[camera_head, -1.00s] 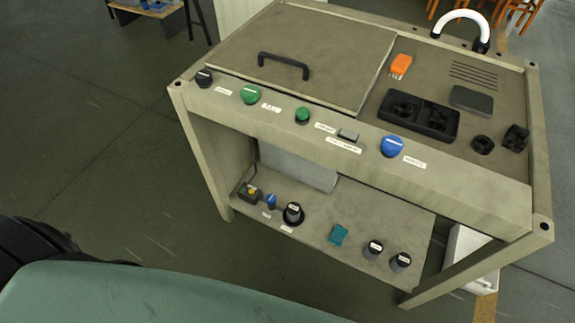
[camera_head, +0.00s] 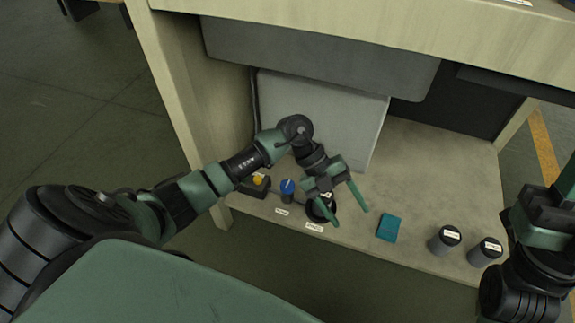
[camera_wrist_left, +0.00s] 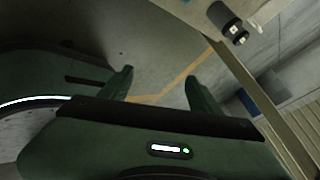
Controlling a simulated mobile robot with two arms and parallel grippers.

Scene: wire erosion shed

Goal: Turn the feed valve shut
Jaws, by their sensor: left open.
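On the low shelf stand a small blue-topped knob (camera_head: 287,187) and a larger black round knob (camera_head: 318,212), each with a white label in front. The label words are too small to read, so I cannot tell which is the feed valve. My left gripper (camera_head: 350,217) is open and empty. In the head view its fingers cover part of the black knob; whether they touch it is unclear. In the left wrist view the two fingers (camera_wrist_left: 160,73) stand apart with nothing between them. My right gripper (camera_head: 550,205) is at the right edge, partly cut off, its jaws unclear.
A yellow-buttoned box (camera_head: 258,182) sits left of the blue knob. A teal block (camera_head: 388,228) and two dark lidded canisters (camera_head: 444,239) (camera_head: 485,251) stand to the right on the shelf (camera_head: 415,265). A pale panel (camera_head: 330,110) stands behind; the bench top (camera_head: 400,25) overhangs.

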